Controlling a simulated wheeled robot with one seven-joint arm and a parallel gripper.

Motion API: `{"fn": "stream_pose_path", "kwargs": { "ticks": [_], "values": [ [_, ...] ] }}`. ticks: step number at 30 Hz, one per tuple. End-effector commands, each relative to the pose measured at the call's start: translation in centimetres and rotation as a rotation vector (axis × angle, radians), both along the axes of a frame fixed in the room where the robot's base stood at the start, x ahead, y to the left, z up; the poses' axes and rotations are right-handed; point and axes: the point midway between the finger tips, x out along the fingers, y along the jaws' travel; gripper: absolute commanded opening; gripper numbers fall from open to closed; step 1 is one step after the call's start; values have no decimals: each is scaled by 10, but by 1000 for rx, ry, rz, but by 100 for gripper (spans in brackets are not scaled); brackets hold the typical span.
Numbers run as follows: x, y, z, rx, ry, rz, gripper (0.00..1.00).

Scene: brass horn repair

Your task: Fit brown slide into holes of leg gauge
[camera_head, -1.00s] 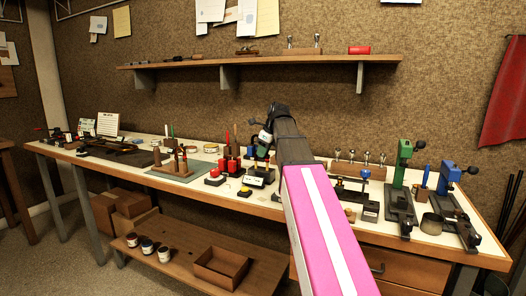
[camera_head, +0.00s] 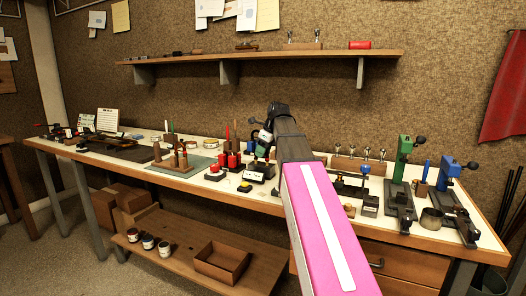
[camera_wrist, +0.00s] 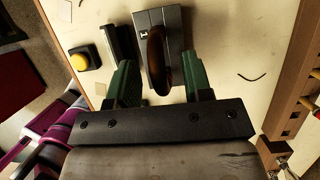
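In the wrist view, the brown slide (camera_wrist: 157,62) is a curved piece seen nearly edge-on from above. It lies over a grey block with a small label, which looks like the leg gauge (camera_wrist: 174,18). Whether its legs are in the holes is hidden by the slide itself. My gripper (camera_wrist: 157,72) is open, its green fingers apart on either side of the slide, with a visible gap on each side. In the head view, my gripper (camera_head: 263,150) is small and dark above the bench, and the slide cannot be made out. A small labelled device (camera_head: 258,173) stands below it.
A yellow button on a black base (camera_wrist: 79,61) sits left of the gripper, and a dark bar (camera_wrist: 116,38) lies close to the left finger. A wooden rack (camera_wrist: 296,80) stands at right. Green (camera_head: 402,160) and blue (camera_head: 446,175) clamps stand at the bench's right end.

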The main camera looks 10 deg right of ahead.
Motion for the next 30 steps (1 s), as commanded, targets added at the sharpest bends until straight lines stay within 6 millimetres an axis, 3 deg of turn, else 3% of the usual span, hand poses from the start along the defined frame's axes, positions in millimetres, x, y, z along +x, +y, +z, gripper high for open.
{"fn": "stream_pose_path", "kwargs": {
  "ticks": [8,21,30],
  "values": [
    [-1,-2,7,0,0,0,46],
    [-16,-24,73,0,-2,-1,46],
    [-23,-33,98,0,0,0,46]
  ]
}}
